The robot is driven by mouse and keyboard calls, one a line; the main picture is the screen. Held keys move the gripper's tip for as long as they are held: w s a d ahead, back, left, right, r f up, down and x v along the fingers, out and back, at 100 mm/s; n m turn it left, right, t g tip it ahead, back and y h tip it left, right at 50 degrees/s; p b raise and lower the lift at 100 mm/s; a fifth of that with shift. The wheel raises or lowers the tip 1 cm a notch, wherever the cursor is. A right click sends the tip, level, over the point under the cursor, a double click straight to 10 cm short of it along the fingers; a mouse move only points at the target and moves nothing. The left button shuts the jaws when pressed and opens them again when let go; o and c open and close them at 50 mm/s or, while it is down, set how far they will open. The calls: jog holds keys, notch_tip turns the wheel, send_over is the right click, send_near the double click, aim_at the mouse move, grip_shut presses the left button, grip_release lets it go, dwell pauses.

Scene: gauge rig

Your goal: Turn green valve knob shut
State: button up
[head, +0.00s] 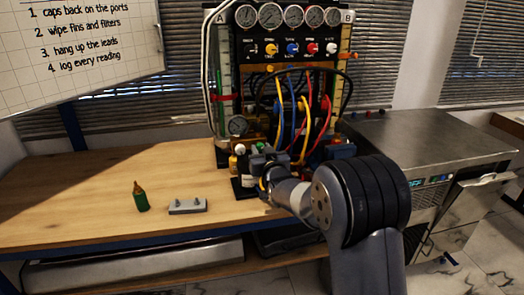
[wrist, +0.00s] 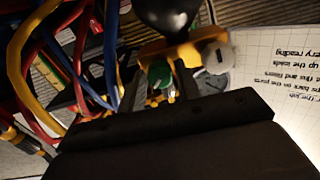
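The green valve knob (wrist: 158,72) shows in the wrist view, just beyond the dark body of my gripper (wrist: 159,85) and between its two fingers. Gaps seem to show on both sides of the knob, so the fingers look open around it and not clamped. Dark shadow makes their edges hard to read. In the head view my gripper (head: 264,165) is at the low front of the gauge rig (head: 290,45). Its body and wrist hide most of the knob there.
A pale knob (wrist: 217,57) sits right of the green one, and a black round part (wrist: 168,12) stands above it. Coloured hoses (head: 301,110) hang over the rig front.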

jog(key=c, duration=0.6)
jog(key=shift+f+m+b, duration=0.1)
jog(key=shift+m+b, duration=0.2)
jog(key=shift+b, duration=0.15)
jog(key=shift+m+b, duration=0.6)
jog(key=shift+b, duration=0.05)
jog(key=shift+m+b, duration=0.95)
jog(key=shift+m, duration=0.25)
jog(key=m+b, duration=0.2)
jog(key=m, duration=0.2)
jog(key=shift+m, duration=0.3)
